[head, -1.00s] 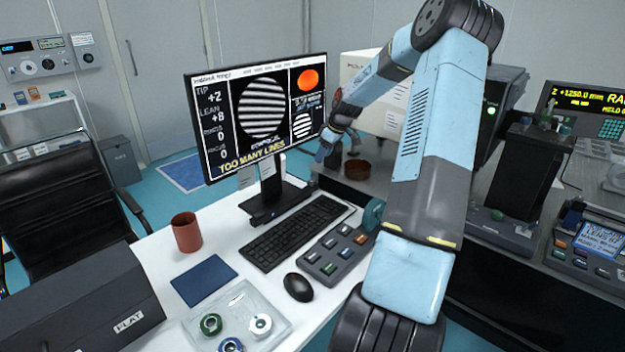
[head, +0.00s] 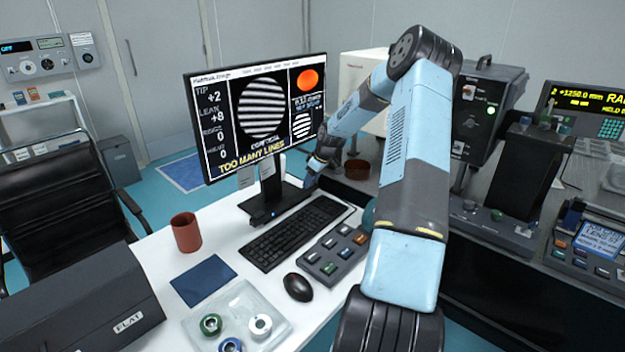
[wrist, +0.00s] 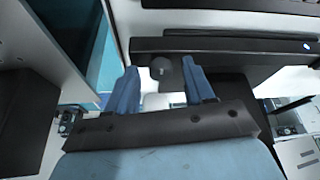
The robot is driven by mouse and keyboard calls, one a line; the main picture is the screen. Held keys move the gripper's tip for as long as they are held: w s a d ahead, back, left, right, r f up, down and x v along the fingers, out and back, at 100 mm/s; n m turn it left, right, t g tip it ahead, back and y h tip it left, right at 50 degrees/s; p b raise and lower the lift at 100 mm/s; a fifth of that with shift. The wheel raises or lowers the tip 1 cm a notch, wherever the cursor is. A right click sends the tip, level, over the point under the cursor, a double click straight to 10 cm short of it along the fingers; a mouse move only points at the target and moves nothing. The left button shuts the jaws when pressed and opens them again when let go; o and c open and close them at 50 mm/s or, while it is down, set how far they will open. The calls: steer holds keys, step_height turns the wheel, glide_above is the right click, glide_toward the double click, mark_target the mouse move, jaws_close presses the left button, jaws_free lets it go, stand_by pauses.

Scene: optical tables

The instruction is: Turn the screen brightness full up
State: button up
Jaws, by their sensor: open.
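The screen (head: 255,115) stands on the white desk and shows striped round patterns with the words "TOO MANY LINES". A dark bar with a small blue light (head: 273,217) lies at the foot of the screen. In the wrist view the bar (wrist: 235,45) crosses the picture, with a small dark round knob (wrist: 160,68) near its left end. My gripper (wrist: 159,66) is open, its two blue fingers on either side of the knob; I cannot tell whether they touch it. In the head view my gripper (head: 311,180) is low beside the screen's right edge, its fingertips hard to make out.
A keyboard (head: 293,230), a button box (head: 333,254) and a mouse (head: 297,287) lie in front of the screen. A brown mug (head: 186,232) stands to the left. A small brown bowl (head: 357,169) sits behind my gripper. Grey optical equipment fills the right side.

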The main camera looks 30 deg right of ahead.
steer(key=shift+c, duration=0.3)
steer(key=c, duration=0.9)
steer(key=shift+d, duration=0.2)
jaws_close()
steer(key=shift+a, duration=0.15)
